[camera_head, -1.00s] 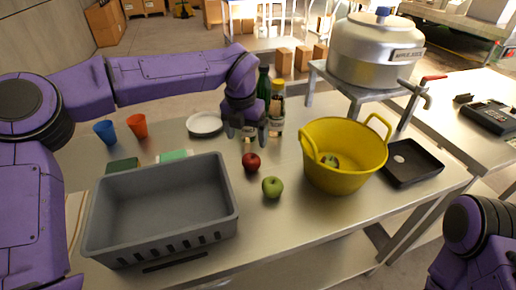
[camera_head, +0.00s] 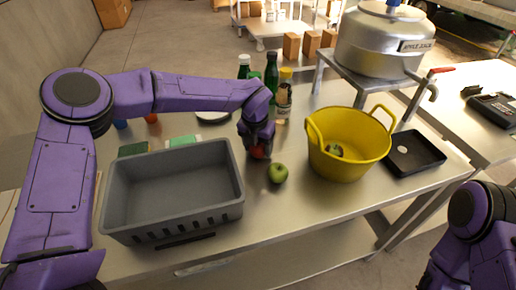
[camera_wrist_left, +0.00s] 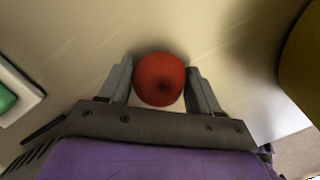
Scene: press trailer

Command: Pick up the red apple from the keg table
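The red apple (camera_head: 258,153) is on the metal keg table (camera_head: 300,215), partly hidden by my left gripper (camera_head: 257,150) in the head view. In the left wrist view the apple (camera_wrist_left: 160,79) sits between the two grey fingers of my left gripper (camera_wrist_left: 160,85). The fingers are open, with a narrow gap seen on each side of the apple. A green apple (camera_head: 277,173) lies just to the right and nearer the front. My right arm shows at the lower right, but its gripper is out of view.
A grey crate (camera_head: 172,229) stands left of the apple. A yellow tub (camera_head: 348,147) and black tray (camera_head: 415,152) are to the right. Bottles (camera_head: 271,75) stand behind the gripper. A metal keg (camera_head: 383,42) is at the back right. The front centre of the table is clear.

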